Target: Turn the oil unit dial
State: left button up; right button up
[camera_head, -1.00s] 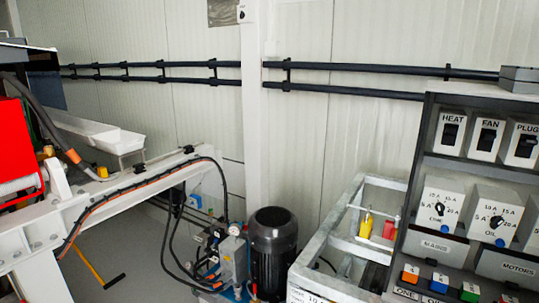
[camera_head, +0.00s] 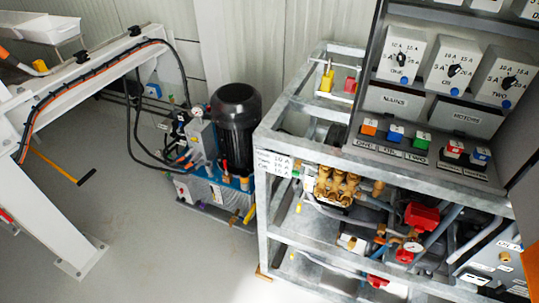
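The oil unit dial (camera_head: 454,71) is a black knob on the middle of three light-grey dial boxes on the dark control panel at the upper right. Amp values are printed around it, and its label appears to read OIL. Its exact setting is too small to tell. A blue round button (camera_head: 455,91) sits below the knob. Similar dial boxes stand on both sides, the ONE dial (camera_head: 402,59) to the left and the TWO dial (camera_head: 510,82) to the right. Neither of my grippers is in view.
Orange (camera_head: 370,126), blue (camera_head: 395,133) and green (camera_head: 420,139) switches sit below the dials. The panel stands on a grey metal frame (camera_head: 330,180) with pumps inside and a small amp label (camera_head: 274,163). A black motor unit (camera_head: 237,125) stands left. Floor (camera_head: 170,255) is clear in front.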

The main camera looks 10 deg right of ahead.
aim_at(454, 68)
jog(key=z, duration=1.3)
